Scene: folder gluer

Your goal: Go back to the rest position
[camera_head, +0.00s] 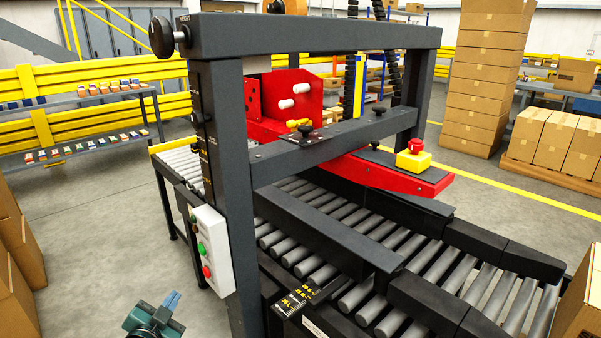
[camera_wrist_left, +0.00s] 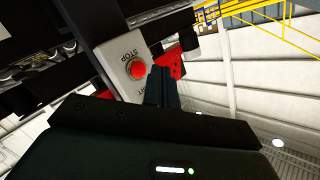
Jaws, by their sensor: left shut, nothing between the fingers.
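My left gripper (camera_head: 171,301) is at the bottom left of the head view, in front of the folder gluer and below its control box (camera_head: 212,250). Its fingers are together and hold nothing. In the left wrist view, the shut fingers (camera_wrist_left: 160,84) point up toward the machine, and the red stop button (camera_wrist_left: 137,69) shows just left of them. I cannot tell whether they touch the box. The control box has a green and a red button. My right gripper is not in either view.
The machine's dark frame (camera_head: 229,150) and roller conveyor (camera_head: 340,250) fill the middle and right. Cardboard boxes (camera_head: 20,250) stand at the left edge, and another box (camera_head: 578,310) is at the lower right. Grey floor (camera_head: 90,220) is clear left of the machine.

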